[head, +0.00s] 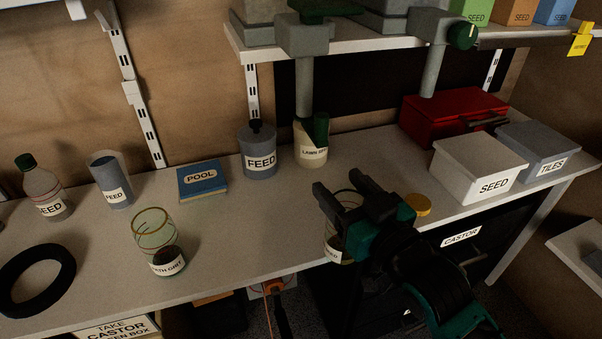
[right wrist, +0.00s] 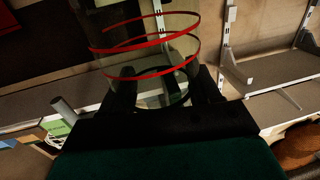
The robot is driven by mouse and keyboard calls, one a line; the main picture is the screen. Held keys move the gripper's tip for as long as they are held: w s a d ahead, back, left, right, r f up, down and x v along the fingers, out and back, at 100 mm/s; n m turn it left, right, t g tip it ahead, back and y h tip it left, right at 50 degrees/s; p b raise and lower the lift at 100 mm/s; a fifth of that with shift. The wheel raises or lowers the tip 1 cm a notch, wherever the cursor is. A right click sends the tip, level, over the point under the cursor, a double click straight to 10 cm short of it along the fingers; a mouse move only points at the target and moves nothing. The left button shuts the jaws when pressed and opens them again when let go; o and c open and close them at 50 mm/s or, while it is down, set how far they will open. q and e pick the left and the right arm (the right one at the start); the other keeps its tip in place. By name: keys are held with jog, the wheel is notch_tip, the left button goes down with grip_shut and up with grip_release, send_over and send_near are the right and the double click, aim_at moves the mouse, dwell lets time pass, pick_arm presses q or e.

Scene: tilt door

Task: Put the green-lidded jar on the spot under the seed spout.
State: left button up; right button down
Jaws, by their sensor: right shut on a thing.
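The right gripper (head: 352,196) is shut on a clear glass jar (head: 333,243) with thin red rings, at the front of the counter. The jar also shows in the right wrist view (right wrist: 150,50), between the fingers. In the head view the gripper hides much of it, and I cannot tell whether it touches the counter. A clear bottle-shaped jar with a green lid (head: 43,187) stands at the far left. One grey spout (head: 304,88) comes down above a cream container (head: 311,152) with a dark green part. Another grey spout (head: 434,67) hangs above a red box. The left gripper is not in view.
On the counter (head: 230,230) stand a ringed glass (head: 157,245), a black ring (head: 38,280), blue-grey FEED containers (head: 260,155), a POOL box (head: 203,181), the red box (head: 450,118) and a white SEED box (head: 480,167). A yellow lid (head: 417,205) lies beside the right gripper. The middle is clear.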

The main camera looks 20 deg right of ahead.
jog(key=w+a+f+b, duration=0.1)
jog(key=w, duration=0.6)
jog(key=w+a+f+b, duration=0.1)
jog(key=w+f, duration=0.1)
jog(key=w, duration=0.5)
jog(key=shift+w+a+f, duration=0.15)
jog(key=shift+w+a, duration=0.05)
jog(key=shift+a, duration=0.2)
jog(key=shift+f+b, duration=0.1)
jog(key=shift+b, duration=0.2)
jog(key=c, duration=0.7)
grip_release()
jog(key=shift+f, duration=0.2)
jog(key=o, duration=0.5)
jog(key=shift+c, duration=0.2)
jog(key=shift+r, duration=0.1)
